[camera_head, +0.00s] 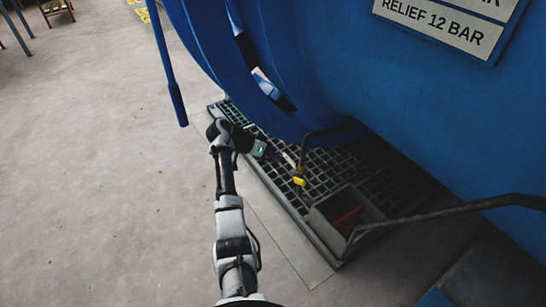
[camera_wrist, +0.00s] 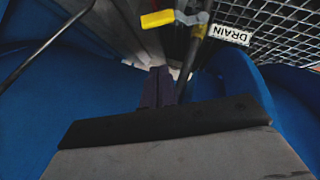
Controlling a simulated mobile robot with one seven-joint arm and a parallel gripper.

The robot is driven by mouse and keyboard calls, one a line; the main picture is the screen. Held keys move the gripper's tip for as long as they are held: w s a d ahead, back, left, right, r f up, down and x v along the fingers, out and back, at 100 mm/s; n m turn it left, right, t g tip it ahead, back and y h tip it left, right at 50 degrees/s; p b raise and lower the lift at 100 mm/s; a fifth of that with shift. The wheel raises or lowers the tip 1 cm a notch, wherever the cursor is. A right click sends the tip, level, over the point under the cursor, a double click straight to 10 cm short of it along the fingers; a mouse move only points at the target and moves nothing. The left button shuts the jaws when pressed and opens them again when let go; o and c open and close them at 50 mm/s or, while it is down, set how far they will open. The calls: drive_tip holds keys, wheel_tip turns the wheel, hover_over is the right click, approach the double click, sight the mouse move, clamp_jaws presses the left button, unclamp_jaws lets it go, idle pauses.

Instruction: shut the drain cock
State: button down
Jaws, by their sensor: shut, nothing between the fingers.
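The drain cock's yellow lever handle (camera_head: 300,181) shows in the head view on a thin pipe above the floor grating. In the wrist view the yellow handle (camera_wrist: 158,19) is at the top middle, sticking out to the left, across the line of the pipe. A white DRAIN tag (camera_wrist: 229,34) is just right of it. My gripper (camera_head: 288,158) is shut and empty, a little up and left of the handle in the head view. In the wrist view my closed fingertips (camera_wrist: 160,75) point toward the handle and appear apart from it.
The blue autoclave vessel (camera_head: 350,60) overhangs the grating (camera_head: 270,175) on the right. A grey open box (camera_head: 375,205) with something red inside stands just below the cock. A blue-gripped bar (camera_head: 178,103) hangs left of the vessel. The concrete floor (camera_head: 100,180) is clear at left.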

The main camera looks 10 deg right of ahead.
sight(299, 182)
drive_tip(key=s+d+f+b, duration=0.1)
drive_tip(key=s+d+f, duration=0.1)
drive_tip(key=d+f, duration=0.3)
wheel_tip(299, 182, down, 3)
drive_tip(key=shift+s+d+r, duration=0.2)
drive_tip(key=shift+d, duration=0.2)
drive_tip(key=shift+s+d+f+m+t+y+p, duration=0.15)
drive_tip(key=shift+s+f+m+t+y+p, duration=0.2)
drive_tip(key=shift+s+t, duration=0.2)
drive_tip(key=shift+s+d+f+m+t, duration=0.15)
drive_tip(key=shift+s+f+m+t, duration=0.15)
drive_tip(key=shift+f, duration=0.25)
drive_tip(key=shift+s+d+f+b, duration=0.15)
drive_tip(key=shift+s+f+b, duration=0.2)
drive_tip(key=shift+f, duration=0.2)
drive_tip(key=shift+s+d+f+b, duration=0.1)
drive_tip(key=shift+s+f+b, duration=0.1)
drive_tip(key=shift+s+f, duration=0.25)
drive_tip(key=shift+f, duration=0.2)
drive_tip(key=shift+r, duration=0.15)
